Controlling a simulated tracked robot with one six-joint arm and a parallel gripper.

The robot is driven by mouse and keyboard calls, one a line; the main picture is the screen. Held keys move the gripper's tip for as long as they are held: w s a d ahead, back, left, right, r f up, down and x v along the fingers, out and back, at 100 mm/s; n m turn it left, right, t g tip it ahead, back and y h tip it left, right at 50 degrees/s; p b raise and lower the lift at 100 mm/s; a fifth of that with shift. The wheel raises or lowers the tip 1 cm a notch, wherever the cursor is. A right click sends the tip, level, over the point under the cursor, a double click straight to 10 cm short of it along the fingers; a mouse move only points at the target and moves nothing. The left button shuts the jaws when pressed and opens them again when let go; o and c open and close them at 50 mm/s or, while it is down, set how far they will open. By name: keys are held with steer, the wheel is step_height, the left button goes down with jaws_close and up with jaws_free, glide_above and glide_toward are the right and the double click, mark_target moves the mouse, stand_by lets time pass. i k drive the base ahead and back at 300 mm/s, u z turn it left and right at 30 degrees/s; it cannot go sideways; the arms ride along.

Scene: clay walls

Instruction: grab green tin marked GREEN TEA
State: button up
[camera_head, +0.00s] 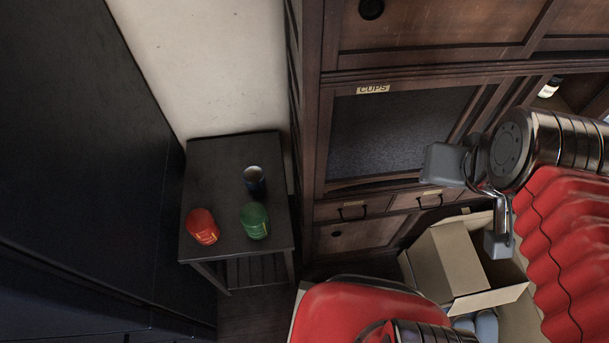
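A green tin (254,221) stands near the front right edge of a small dark side table (215,161). Its label is too small to read. A red tin (202,226) stands to its left, and a dark cup (255,181) with a pale inside stands just behind it. My gripper (470,205) is at the right, in front of the wooden cabinet and well apart from the table. Its two grey finger pads are spread wide with nothing between them.
A wooden cabinet (330,110) with a "CUPS" label (373,89) stands right of the table. An open cardboard box (450,262) lies below my gripper. A dark tall panel (90,150) bounds the table's left. The table's back left is bare.

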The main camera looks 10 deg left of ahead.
mark_target(260, 235)
steer(key=k, duration=0.5)
steer(key=u, duration=0.75)
steer(key=k, duration=0.65)
steer(key=u, duration=0.4)
